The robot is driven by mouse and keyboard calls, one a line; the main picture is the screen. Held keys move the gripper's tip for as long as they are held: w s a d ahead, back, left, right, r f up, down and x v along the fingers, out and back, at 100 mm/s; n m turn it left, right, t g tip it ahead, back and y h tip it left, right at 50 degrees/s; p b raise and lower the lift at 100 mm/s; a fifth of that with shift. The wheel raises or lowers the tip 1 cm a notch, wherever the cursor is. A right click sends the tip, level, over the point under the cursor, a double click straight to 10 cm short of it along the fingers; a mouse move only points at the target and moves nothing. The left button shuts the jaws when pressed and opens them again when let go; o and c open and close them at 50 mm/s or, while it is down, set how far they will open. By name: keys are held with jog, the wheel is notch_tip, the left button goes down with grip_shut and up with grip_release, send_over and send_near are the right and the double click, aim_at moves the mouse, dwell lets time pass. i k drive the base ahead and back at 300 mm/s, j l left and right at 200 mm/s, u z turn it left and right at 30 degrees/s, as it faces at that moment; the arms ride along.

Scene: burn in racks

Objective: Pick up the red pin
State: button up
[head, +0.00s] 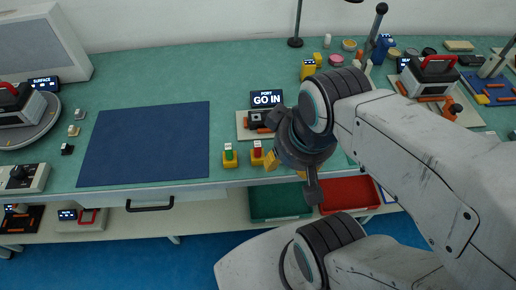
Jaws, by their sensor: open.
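The red pin (257,152) stands upright in a small yellow block near the front edge of the teal bench, with a white top. A similar green pin (228,152) stands in its own yellow block just to the left. My gripper (291,157) is open and just right of the red pin in the picture, apparently above the bench. I see no pin between its fingers. My arm comes in from the right and hides the bench behind it. Another yellow piece (270,161) shows partly hidden beside the gripper.
A dark blue mat (146,144) lies clear on the left. A fixture plate (243,122) with a "GO IN" sign (266,98) stands behind the pins. Green (280,203) and red (350,193) trays sit below the bench edge. Several devices and small parts crowd the right.

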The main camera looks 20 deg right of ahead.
aim_at(257, 144)
jog(key=i+j+u, duration=0.15)
jog(key=j+u, duration=0.25)
jog(key=i+j+u, duration=0.15)
jog(key=u, duration=0.3)
jog(key=i+j+u, duration=0.2)
jog(key=u, duration=0.2)
